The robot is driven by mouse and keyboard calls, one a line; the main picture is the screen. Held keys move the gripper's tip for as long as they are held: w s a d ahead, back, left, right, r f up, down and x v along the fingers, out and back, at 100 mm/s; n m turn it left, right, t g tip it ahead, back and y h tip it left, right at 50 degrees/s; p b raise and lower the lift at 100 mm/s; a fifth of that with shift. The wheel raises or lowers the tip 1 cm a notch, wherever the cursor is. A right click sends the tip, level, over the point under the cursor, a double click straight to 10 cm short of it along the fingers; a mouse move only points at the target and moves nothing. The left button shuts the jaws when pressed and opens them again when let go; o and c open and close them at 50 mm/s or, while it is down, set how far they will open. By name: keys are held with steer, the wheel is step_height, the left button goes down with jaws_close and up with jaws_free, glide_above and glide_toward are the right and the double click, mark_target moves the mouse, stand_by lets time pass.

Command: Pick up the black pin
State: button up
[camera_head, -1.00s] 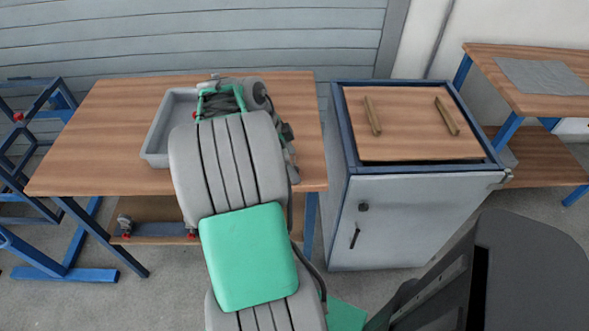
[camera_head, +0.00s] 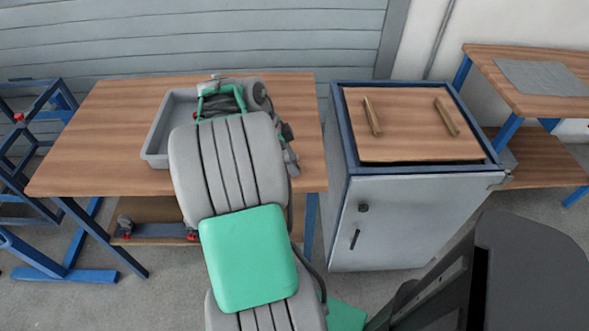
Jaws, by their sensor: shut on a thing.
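I cannot make out the black pin in this view. My arm reaches forward over the wooden table, and its far end is over the right part of a grey tray (camera_head: 153,143). My arm's links cover much of the tray and whatever may be inside. My gripper's fingers are hidden behind my arm, so their hold on anything does not show.
The wooden table (camera_head: 110,135) is clear left of the tray. A blue-framed grey cabinet (camera_head: 400,220) stands to the right, with two wooden bars (camera_head: 373,117) (camera_head: 447,117) on top. A blue rack (camera_head: 40,150) stands left; another workbench (camera_head: 535,80) is far right.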

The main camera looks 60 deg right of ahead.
steer(key=shift+s+a+f, duration=0.1)
steer(key=shift+f, duration=0.05)
jaws_close()
